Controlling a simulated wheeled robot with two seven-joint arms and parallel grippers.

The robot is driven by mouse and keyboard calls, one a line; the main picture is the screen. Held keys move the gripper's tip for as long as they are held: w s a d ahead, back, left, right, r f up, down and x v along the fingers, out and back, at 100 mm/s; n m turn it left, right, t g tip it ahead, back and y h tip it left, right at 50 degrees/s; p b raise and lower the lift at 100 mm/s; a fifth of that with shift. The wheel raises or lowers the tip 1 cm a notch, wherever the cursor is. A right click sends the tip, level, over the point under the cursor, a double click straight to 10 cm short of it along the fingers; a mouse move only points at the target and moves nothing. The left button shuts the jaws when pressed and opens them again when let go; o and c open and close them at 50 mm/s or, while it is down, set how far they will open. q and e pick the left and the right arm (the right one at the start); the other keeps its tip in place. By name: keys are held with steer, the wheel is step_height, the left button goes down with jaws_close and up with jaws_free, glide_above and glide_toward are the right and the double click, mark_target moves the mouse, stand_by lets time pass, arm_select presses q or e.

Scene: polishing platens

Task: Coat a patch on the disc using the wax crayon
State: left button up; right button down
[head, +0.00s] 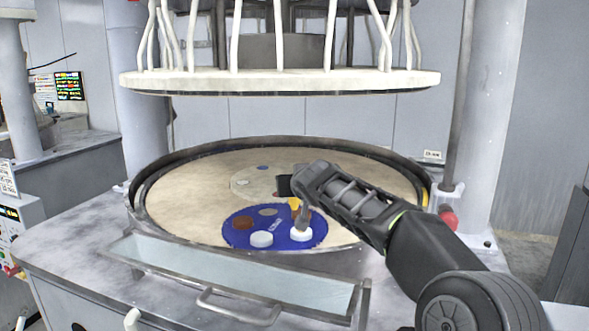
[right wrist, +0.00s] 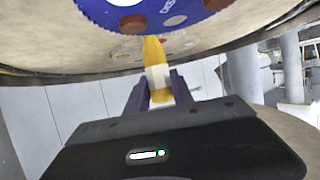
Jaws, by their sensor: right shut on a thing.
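My right gripper (head: 303,214) reaches in from the right, low over the platen. It is shut on a yellow wax crayon (head: 294,203) with a white band; the crayon also shows between the purple fingers in the right wrist view (right wrist: 155,62). A blue disc (head: 279,240) lies near the front of the beige platen, with printed lettering and round brown, grey and white pieces on it. A paler disc (head: 242,184) lies behind it, partly hidden by my arm. Whether the crayon touches a surface, I cannot tell. My left gripper is not in view.
The beige platen (head: 190,190) sits inside a raised dark rim. A thick white upper plate (head: 280,82) hangs above it. A glass-topped tray with a handle (head: 235,287) is in front. A post with a red knob (head: 447,217) stands at right.

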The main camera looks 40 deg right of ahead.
steer(key=shift+s+r+p, duration=0.1)
steer(key=shift+r+p, duration=0.55)
steer(key=shift+r, duration=0.8)
